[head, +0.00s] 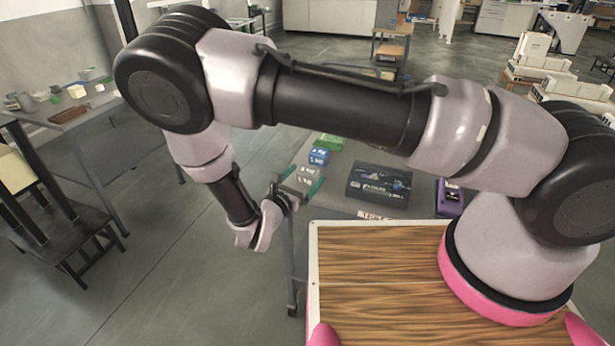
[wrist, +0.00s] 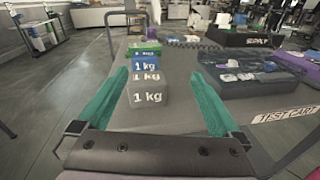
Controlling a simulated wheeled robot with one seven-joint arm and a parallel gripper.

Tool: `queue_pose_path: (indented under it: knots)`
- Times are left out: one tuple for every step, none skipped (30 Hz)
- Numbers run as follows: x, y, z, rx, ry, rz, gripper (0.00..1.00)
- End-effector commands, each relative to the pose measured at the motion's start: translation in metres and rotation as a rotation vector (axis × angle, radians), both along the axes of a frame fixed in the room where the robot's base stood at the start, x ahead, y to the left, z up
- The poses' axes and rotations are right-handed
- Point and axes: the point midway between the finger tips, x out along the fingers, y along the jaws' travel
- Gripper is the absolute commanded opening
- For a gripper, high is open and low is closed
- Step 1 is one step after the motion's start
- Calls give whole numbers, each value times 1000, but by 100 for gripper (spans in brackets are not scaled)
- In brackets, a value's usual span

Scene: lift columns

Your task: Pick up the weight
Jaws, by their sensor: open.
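A grey weight marked 1 kg (wrist: 149,98) stands on the grey cart top, nearest to my gripper. Behind it in the wrist view are a blue weight marked 1 kg (wrist: 146,64) and a green weight (wrist: 146,48), in a row. In the head view the blue weight (head: 318,156) and green weight (head: 329,142) also show, with the grey weight (head: 308,174) close to my fingers. My gripper (wrist: 158,75) is open, its green fingers spread left and right of the grey weight's line. My gripper also shows in the head view (head: 302,179). I see no contact with the weight.
On the cart, a dark case (head: 379,184) lies right of the weights, with a purple item (head: 450,198) beyond it. A "TEST CART" label (wrist: 287,115) is on the cart edge. A side table (head: 66,112) with small items stands left. Open floor lies between.

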Motion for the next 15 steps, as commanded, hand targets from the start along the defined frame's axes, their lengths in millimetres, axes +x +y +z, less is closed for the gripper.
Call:
queue_pose_path:
  knots:
    - [-4, 6, -11, -38, -3, 50, 100]
    - [-5, 10, -15, -55, -5, 74, 100]
    - [-7, 13, -19, -75, -7, 99, 100]
    - [-8, 15, -22, -85, -8, 113, 100]
    - [-8, 16, -24, -93, -10, 125, 100]
    - [-8, 17, -26, -101, -10, 136, 100]
    - [-6, 17, -27, -104, -11, 140, 100]
    - [-4, 17, -27, -106, -12, 142, 100]
    - [-1, 16, -27, -107, -11, 143, 100]
    - [3, 14, -27, -107, -11, 143, 100]
    - [7, 13, -27, -105, -11, 142, 100]
    - [13, 10, -27, -105, -10, 140, 100]
    - [17, 8, -27, -105, -10, 140, 100]
    - [22, 6, -27, -105, -10, 140, 100]
    - [29, 4, -27, -105, -10, 139, 100]
